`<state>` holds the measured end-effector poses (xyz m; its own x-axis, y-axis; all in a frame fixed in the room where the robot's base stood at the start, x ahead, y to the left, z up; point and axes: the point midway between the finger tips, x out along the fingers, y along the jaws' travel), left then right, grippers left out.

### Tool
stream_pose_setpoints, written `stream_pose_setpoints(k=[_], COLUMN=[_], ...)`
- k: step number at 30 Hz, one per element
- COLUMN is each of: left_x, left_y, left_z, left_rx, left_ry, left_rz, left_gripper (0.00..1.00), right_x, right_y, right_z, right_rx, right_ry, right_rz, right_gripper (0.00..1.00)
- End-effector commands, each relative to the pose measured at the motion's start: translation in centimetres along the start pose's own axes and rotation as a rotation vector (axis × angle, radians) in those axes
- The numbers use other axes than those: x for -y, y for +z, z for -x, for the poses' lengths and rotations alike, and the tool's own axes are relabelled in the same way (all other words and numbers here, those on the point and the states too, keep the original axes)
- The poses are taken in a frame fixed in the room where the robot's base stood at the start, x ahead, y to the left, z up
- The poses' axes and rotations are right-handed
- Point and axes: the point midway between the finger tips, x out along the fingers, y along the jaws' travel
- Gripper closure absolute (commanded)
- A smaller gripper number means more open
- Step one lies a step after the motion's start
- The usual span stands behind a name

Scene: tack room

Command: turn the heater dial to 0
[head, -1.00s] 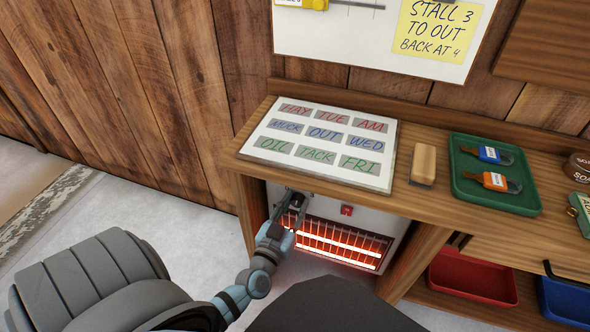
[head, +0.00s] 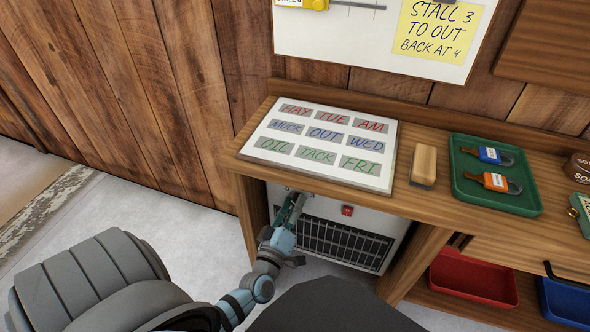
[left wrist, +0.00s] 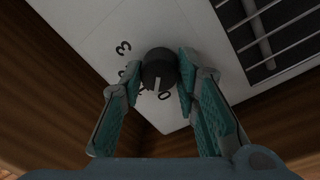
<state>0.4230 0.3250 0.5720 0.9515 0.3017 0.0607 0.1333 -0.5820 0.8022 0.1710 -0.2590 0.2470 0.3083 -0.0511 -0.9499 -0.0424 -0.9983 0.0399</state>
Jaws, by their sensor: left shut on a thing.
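The heater (head: 340,226) is a white box under the bench, with a dark grille and a small red switch (head: 347,211) on its front. Its grille is dark, with no glow. In the left wrist view the dark round dial (left wrist: 159,70) sits on the white panel with a pale pointer line aimed down, close to the 0. A 3 shows at its upper left; other figures are partly hidden. My left gripper (left wrist: 158,86) is shut on the dial, a finger on each side. In the head view the gripper (head: 291,208) covers the dial. My right gripper is not in view.
The wooden bench (head: 408,210) overhangs the heater. Red (head: 474,278) and blue (head: 566,300) bins stand lower right. The floor at left is clear.

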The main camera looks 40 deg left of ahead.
Motion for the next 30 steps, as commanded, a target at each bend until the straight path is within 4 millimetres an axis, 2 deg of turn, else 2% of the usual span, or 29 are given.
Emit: stream_pose_setpoints(k=[12,30], left_x=[0.15,0.16], left_y=[0.17,0.17], left_z=[0.06,0.08], left_rx=[-0.013,-0.016], left_ry=[-0.006,-0.007], left_rz=[0.239,0.287], left_gripper=[0.99,0.99], right_x=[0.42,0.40], right_y=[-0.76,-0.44], right_z=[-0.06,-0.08], right_rx=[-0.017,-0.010], right_ry=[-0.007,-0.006], right_rz=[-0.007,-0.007], right_gripper=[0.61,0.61])
